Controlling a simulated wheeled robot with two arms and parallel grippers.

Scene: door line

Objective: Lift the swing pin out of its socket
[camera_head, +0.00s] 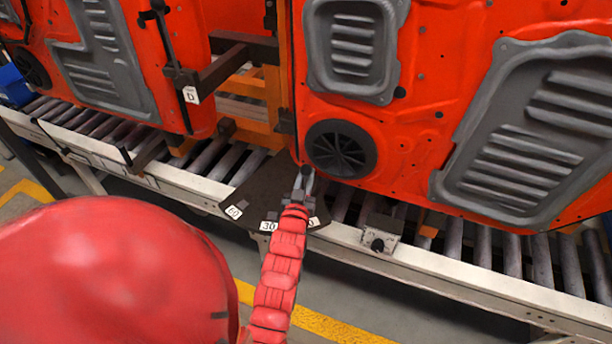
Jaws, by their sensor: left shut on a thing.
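My left gripper (303,184) is at the middle of the view, at the end of my red arm. It is shut on the small dark top of the swing pin (307,171). The pin stands over a dark plate (262,192) with white labels, two of which read 60 and 30. My gripper covers the pin's lower part, so I cannot tell how deep it sits in its socket. The orange door panel (420,130) is just behind the gripper. My right gripper is not in view.
A roller conveyor (483,250) with a pale front rail (440,262) runs across under the panels. Another orange door panel (130,85) hangs at the left, near a tag marked D (191,95). A small latch block (380,238) sits on the rail to the right.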

